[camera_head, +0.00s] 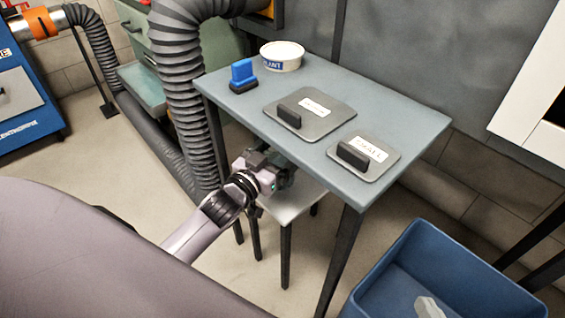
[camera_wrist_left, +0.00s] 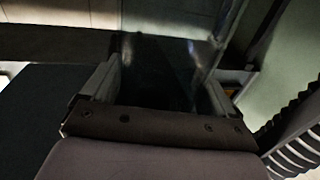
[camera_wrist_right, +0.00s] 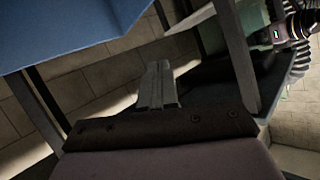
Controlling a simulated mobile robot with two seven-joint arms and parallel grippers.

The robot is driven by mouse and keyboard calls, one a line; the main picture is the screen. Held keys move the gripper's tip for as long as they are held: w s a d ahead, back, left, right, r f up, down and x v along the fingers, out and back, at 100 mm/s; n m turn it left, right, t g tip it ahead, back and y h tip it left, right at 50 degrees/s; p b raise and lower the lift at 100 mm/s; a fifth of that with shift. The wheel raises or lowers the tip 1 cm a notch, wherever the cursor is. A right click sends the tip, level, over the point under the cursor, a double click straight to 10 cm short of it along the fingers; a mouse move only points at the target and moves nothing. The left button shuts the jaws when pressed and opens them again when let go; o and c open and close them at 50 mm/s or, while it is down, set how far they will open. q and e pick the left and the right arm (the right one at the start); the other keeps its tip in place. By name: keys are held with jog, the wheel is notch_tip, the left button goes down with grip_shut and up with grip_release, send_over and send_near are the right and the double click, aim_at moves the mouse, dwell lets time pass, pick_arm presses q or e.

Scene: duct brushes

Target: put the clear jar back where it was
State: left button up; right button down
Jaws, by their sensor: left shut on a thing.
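In the left wrist view, my left gripper (camera_wrist_left: 158,88) has its fingers wide apart around a dark, see-through body, the clear jar (camera_wrist_left: 160,70). The fingers sit along its two sides. The jar is dim, and its base and what lies under it are hidden. I cannot make out the jar in the head view.
The table (camera_head: 420,118) carries a blue-handled brush (camera_head: 242,76), a white tub (camera_head: 282,56) and two grey plates with dark handles (camera_head: 310,112) (camera_head: 363,157). A white stool (camera_head: 290,204) stands below. A ribbed duct (camera_head: 178,75) rises at left; a blue bin (camera_head: 395,265) stands front right.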

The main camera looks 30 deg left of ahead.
pick_arm(q)
jog(key=shift+w, duration=0.7)
jog(key=shift+d+f, duration=0.1)
jog(key=shift+f, duration=0.05)
notch_tip(320, 180, down, 3)
jog(key=shift+f+b, duration=0.1)
jog(key=shift+b, duration=1.15)
pick_arm(e)
jog(key=shift+w+a+r+y, duration=0.1)
jog(key=shift+w+a+y, duration=0.1)
jog(key=shift+a+y, duration=0.25)
jog(key=shift+w+a+r+y, duration=0.15)
jog(key=shift+a+y, duration=0.1)
jog(key=shift+a, duration=0.3)
jog(key=shift+f, duration=0.1)
